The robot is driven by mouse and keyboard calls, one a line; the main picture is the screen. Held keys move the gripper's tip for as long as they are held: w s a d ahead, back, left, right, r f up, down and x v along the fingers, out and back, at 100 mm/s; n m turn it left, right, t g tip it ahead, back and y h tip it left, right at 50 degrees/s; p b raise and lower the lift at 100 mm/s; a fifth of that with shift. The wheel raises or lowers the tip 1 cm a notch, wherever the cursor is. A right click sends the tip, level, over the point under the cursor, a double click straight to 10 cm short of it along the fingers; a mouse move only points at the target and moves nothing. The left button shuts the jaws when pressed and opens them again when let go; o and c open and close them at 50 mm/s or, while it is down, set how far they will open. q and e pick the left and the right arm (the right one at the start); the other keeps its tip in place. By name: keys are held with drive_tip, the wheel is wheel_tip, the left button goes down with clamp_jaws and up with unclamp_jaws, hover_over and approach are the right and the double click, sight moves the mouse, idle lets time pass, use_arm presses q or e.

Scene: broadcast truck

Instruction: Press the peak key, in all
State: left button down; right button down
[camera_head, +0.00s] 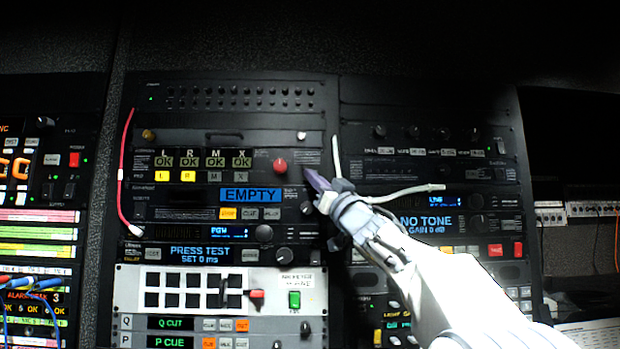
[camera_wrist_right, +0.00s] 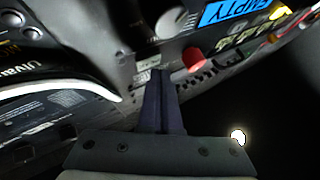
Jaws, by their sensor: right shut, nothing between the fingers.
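My right gripper (camera_head: 318,181) is shut and empty, its dark fingertips close to the black panel at the right edge of the middle rack. It lies right of and a little below a red knob (camera_head: 280,165). In the right wrist view the shut fingers (camera_wrist_right: 160,78) point at small printed labels beside the red knob (camera_wrist_right: 195,59). I cannot tell whether the tips touch the panel. Left of the knob is a row of keys (camera_head: 201,176), two lit yellow, under L, R, M and X. No peak key label is clearly readable. My left gripper is not in view.
A blue EMPTY display (camera_head: 250,194) sits below the keys, with a knob (camera_head: 307,208) to its right. A white cable (camera_head: 405,192) passes beside my right gripper. A red cable (camera_head: 124,165) hangs at the middle rack's left edge. A right rack (camera_head: 440,130) stands beside my arm.

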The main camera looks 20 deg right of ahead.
drive_tip(key=shift+s+a, duration=0.1)
drive_tip(key=shift+s, duration=0.15)
drive_tip(key=shift+s+a+b, duration=0.2)
drive_tip(key=shift+s+b, duration=0.15)
drive_tip(key=shift+s, duration=0.45)
drive_tip(key=shift+s+a+b, duration=0.25)
drive_tip(key=shift+s+b, duration=0.05)
drive_tip(key=shift+s, duration=0.45)
drive_tip(key=shift+s+a+b, duration=0.2)
drive_tip(key=shift+s+b, duration=0.15)
drive_tip(key=shift+s, duration=0.45)
